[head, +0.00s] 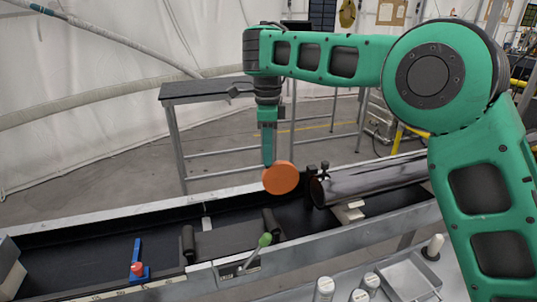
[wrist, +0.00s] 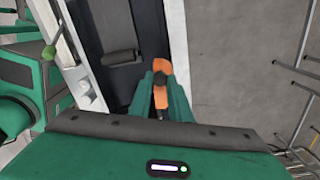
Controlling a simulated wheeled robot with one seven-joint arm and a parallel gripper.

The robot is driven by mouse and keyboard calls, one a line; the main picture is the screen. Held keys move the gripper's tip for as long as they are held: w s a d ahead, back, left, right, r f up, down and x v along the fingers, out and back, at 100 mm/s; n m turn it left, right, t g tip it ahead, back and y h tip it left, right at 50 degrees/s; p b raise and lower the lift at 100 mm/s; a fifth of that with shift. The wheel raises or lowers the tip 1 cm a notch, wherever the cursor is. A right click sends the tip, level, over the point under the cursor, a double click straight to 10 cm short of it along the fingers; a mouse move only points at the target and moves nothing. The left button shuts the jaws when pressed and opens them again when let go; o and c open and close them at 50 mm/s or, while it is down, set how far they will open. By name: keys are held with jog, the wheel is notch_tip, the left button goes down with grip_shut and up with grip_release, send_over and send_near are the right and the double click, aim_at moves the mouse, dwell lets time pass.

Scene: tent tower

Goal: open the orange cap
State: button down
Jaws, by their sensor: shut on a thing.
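The orange cap (head: 281,178) is a round disc seen nearly face-on in the head view, at the lower end of my gripper (head: 268,160). In the wrist view the orange cap (wrist: 160,97) shows edge-on between the two green fingers of my gripper (wrist: 160,84), which is shut on it. A dark glossy tube (head: 375,180) lies to the right of the cap along the trough. A narrow gap shows between the cap and the tube's near end in the head view. The tube's inside is too dark to make out.
The long metal trough (head: 60,237) runs below the cap, with dark rollers inside. A green-knobbed lever (head: 264,240) stands at its front edge, and a blue-and-red fitting (head: 138,265) sits at left. Metal railings (head: 225,140) stand behind, with open floor between.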

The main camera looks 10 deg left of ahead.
jog(key=shift+a, duration=0.15)
jog(key=c, duration=1.6)
grip_release()
jog(key=shift+c, duration=0.2)
notch_tip(320, 180, up, 11)
jog(key=shift+f, duration=0.1)
